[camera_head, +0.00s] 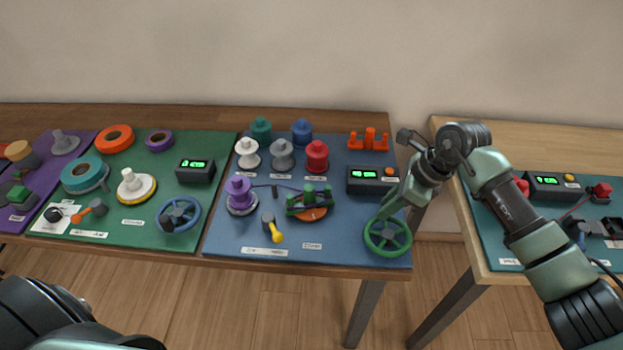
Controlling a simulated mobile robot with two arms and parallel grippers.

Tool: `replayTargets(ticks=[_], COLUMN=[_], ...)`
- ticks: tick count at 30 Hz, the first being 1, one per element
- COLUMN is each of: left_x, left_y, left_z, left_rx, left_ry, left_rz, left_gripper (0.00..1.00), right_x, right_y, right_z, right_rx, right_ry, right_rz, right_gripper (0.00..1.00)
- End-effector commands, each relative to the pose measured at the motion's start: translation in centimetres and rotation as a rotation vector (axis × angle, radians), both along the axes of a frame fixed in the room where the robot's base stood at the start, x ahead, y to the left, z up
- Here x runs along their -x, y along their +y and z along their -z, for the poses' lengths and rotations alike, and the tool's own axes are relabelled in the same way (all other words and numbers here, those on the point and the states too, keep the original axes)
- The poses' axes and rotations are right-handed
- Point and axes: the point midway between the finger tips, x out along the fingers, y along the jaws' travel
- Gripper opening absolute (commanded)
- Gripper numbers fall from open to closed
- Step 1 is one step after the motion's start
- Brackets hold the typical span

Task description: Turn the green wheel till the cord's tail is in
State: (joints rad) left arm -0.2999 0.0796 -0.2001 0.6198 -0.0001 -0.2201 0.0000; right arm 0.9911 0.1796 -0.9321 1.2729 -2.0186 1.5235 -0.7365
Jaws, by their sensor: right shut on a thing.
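The green wheel (388,237) lies at the front right corner of the blue mat (335,250). My right gripper (385,212) reaches down to the wheel's far left rim and is shut on it; the fingertips are small and partly hidden. A purple spool (240,195) stands at the mat's left. A thin dark cord (285,187) runs from near it to a green and orange device (309,205) in the middle of the mat. Where the cord's tail ends is too small to tell. My left gripper is out of view; only a dark part of my left arm shows at bottom left.
A black box with a green display (373,180) stands behind the wheel. White, grey and red spools (317,155) and an orange rack (369,140) stand farther back. A yellow-handled tool (273,229) lies left of the wheel. A gap separates this table from the right one (500,276).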

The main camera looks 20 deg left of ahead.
Motion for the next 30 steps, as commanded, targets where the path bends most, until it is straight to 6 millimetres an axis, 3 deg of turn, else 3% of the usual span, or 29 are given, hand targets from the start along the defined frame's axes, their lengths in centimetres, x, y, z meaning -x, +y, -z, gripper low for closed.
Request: replayTargets(ticks=[1, 7, 15, 21, 30], left_x=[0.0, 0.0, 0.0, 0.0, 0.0], left_y=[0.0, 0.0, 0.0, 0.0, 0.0], left_z=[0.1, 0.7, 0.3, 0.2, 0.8], left_rx=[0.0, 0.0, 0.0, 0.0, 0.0], left_ry=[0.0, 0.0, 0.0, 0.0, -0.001], left_rz=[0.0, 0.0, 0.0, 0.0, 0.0], left_gripper=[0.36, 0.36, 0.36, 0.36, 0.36], right_x=[-0.6, -0.5, 2.0, 4.7, 8.3], right_y=[-1.2, -3.9, -6.6, -7.2, -5.2], right_z=[0.1, 0.1, 0.1, 0.3, 0.5], right_rx=[0.007, 0.011, 0.014, 0.016, 0.014], right_ry=[-0.006, -0.006, -0.004, 0.003, 0.007], right_rz=[0.011, 0.011, 0.007, 0.004, -0.002], right_gripper=[0.0, 0.0, 0.0, 0.0, 0.0])
